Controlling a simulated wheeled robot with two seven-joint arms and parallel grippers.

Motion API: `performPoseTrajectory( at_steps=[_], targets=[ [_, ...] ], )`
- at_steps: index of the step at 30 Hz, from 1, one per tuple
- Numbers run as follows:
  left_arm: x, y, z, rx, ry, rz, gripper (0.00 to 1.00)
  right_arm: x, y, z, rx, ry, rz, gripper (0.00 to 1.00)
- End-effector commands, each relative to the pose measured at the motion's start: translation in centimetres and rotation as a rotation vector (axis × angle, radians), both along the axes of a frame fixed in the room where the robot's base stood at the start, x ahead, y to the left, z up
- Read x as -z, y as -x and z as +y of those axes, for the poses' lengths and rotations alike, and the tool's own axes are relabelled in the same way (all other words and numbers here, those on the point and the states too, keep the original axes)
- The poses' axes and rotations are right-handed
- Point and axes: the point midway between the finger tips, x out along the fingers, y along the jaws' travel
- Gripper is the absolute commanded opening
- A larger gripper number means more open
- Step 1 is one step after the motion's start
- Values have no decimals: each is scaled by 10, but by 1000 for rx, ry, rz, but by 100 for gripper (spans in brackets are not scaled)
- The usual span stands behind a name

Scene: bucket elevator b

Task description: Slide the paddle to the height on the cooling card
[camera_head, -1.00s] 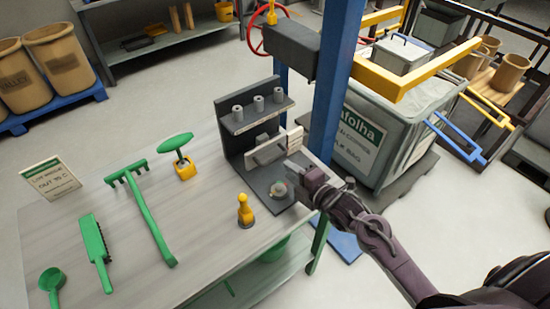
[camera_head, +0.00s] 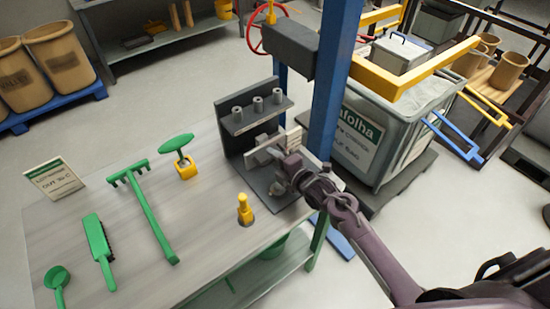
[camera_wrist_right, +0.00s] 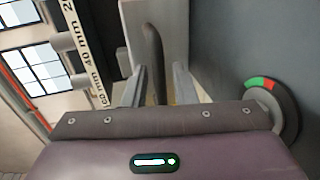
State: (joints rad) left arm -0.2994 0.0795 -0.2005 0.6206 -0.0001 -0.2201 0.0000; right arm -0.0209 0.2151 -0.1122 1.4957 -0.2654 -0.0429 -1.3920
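The pale paddle plate (camera_head: 262,153) sits on the dark upright stand (camera_head: 232,133) at the table's right end. My right gripper (camera_head: 279,158) is at the plate's front right. In the right wrist view a dark bar-like handle (camera_wrist_right: 154,60) stands in front of the pale plate (camera_wrist_right: 178,18), between the fingers of my right gripper (camera_wrist_right: 158,82). The fingers are apart, with a gap visible beside the handle. A white scale strip (camera_wrist_right: 88,62) with mm marks runs at the left there. The card (camera_head: 54,180) stands at the table's left; its lettering is hard to read. My left gripper is out of view.
A round red-and-green dial (camera_wrist_right: 268,100) is close right of the fingers. A blue post (camera_head: 335,80) stands just behind the stand.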

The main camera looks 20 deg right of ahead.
Motion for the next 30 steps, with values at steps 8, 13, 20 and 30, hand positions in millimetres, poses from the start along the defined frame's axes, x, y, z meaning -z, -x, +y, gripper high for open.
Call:
performPoseTrajectory(
  at_steps=[8,13,20,30],
  targets=[
    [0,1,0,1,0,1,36,0,0,0,0,0,0,0],
    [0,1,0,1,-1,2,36,0,0,0,0,0,0,0],
    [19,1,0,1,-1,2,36,20,0,-1,0,2,2,0],
    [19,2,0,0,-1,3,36,21,0,-1,0,-1,3,12]
  ],
)
